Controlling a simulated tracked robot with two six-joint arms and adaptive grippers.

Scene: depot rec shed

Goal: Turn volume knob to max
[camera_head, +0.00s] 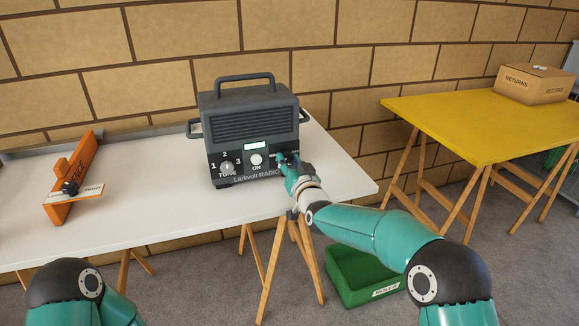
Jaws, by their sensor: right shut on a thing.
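The dark grey radio (253,128) stands upright on the white table, labelled "Larkvolt RADIO", with a carry handle on top and a small lit display. Its tune knob (227,168), marked 1, 2, 3, is at the front left, and an ON button (256,160) is at the middle. My right gripper (283,160) is at the right part of the front panel, shut on the volume knob. The gripper hides the knob and most of its markings, so its setting cannot be read. My left arm shows at the bottom left; its gripper is out of view.
An orange object (77,170) with a pale labelled plate lies on the left of the white table (140,215). A yellow table (455,120) at the right holds a "RETURNS" box (533,83). A green crate (350,262) sits on the floor. The brick wall is close behind.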

